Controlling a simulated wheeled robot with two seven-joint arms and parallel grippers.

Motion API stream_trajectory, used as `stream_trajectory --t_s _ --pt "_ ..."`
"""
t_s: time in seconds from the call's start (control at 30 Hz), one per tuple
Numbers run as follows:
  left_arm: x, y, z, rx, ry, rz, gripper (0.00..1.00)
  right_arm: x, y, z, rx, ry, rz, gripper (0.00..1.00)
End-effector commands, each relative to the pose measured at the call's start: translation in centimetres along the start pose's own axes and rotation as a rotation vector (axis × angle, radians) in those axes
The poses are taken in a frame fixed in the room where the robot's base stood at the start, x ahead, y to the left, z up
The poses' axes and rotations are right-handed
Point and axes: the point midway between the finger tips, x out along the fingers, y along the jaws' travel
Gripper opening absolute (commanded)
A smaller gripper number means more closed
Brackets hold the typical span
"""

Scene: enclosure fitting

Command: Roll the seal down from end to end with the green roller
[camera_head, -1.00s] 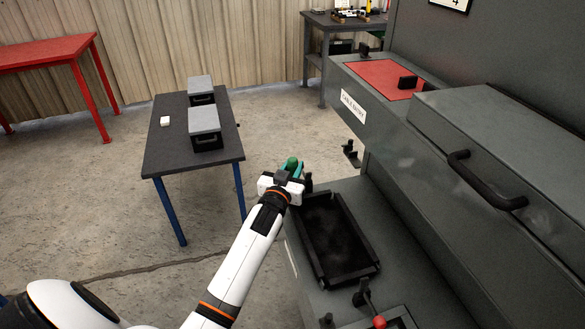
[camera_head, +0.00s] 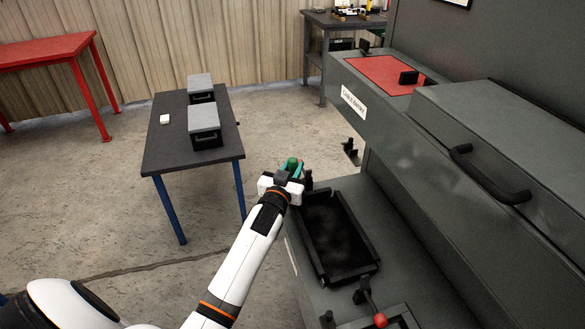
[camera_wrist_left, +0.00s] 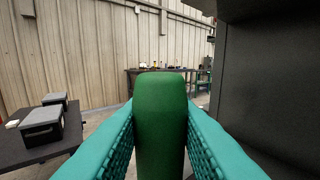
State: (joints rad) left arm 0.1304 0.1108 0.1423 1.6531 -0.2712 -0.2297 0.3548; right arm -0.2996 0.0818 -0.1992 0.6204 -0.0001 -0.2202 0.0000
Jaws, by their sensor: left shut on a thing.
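The green roller (camera_wrist_left: 160,120) stands upright between the teal fingers of my left gripper (camera_wrist_left: 160,140) in the left wrist view. My left gripper (camera_head: 294,167) is shut on it; in the head view only the roller's top (camera_head: 292,162) shows above the fingers. The gripper is at the far left corner of a black-rimmed tray (camera_head: 318,245) on the grey machine's ledge. I cannot make out the seal in either view. My right gripper is not in view.
The grey machine (camera_head: 440,140) with a black handle (camera_head: 490,175) rises on the right. A red-knobbed lever (camera_head: 380,320) stands in front of the tray. A dark table (camera_head: 165,150) with two grey-lidded boxes stands at left. Open floor lies between.

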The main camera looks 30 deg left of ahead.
Motion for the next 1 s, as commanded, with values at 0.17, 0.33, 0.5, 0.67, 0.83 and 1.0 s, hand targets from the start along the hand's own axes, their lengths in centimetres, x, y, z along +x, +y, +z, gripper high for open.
stream_trajectory --t_s 0.17,0.33,0.5,0.67,0.83,1.0 --pt "0.0 0.0 -0.2 0.000 -0.002 0.000 0.00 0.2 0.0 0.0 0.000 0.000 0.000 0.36" --pt "0.0 0.0 -0.5 0.000 -0.002 0.000 0.00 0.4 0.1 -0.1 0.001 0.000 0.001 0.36" --pt "0.0 0.0 -0.8 0.000 -0.002 0.000 0.00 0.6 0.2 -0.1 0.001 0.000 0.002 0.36" --pt "0.0 0.0 -1.1 0.000 0.000 0.000 0.00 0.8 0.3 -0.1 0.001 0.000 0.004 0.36" --pt "-0.1 -0.1 -1.1 -0.001 0.002 0.000 0.00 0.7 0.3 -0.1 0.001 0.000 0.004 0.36" --pt "-0.6 -0.4 -1.2 -0.001 0.005 0.000 0.00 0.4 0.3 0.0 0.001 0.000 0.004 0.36"
